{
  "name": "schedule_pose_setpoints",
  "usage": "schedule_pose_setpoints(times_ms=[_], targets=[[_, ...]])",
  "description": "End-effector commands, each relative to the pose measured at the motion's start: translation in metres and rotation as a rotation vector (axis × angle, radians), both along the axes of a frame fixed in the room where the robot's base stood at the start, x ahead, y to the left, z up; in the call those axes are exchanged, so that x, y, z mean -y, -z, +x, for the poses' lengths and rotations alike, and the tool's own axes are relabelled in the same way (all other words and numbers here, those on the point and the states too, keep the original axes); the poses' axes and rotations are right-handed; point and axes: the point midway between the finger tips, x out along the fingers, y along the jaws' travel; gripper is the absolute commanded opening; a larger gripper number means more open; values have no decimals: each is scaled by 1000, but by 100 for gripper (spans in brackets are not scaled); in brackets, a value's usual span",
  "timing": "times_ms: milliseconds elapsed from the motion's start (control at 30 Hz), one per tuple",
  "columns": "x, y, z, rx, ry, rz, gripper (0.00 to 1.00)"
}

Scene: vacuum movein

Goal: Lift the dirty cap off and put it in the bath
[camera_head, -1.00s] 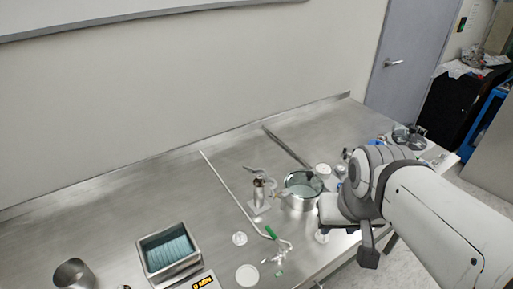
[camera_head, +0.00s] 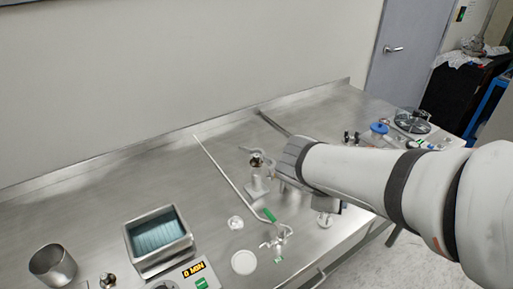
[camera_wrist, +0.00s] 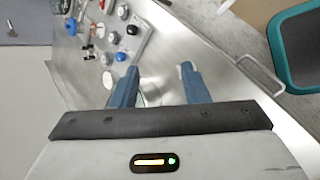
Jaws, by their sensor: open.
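The bath (camera_head: 131,240) is an open metal tank of blue-green liquid at the lower left in the head view. I cannot tell for sure which piece is the dirty cap. A metal fitting with a dark brownish centre (camera_head: 257,161) stands upright on a small post left of my arm's end. My gripper (camera_wrist: 158,76) is open in the wrist view, its two blue fingers apart over the bare steel table, with nothing seen held. In the head view my arm hides most of the gripper and the table beneath it.
White discs (camera_head: 244,262), a metal cup (camera_head: 53,265) and a timer box (camera_head: 194,270) stand in front. Small parts and a glass-lidded pot (camera_head: 411,121) fill the right end. The table's back left is clear.

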Motion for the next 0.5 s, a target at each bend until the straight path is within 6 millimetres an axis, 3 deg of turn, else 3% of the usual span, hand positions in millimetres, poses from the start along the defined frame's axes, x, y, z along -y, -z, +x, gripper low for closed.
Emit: schedule_pose_setpoints(times_ms=[33, 167, 300, 500], targets=[[-9, 17, 14, -17, -109, -94, 41], [-40, 29, 53, -40, -417, -379, 41], [-99, 40, 91, -33, -748, -708, 41], [-178, 50, 113, 16, -1049, -1043, 41]])
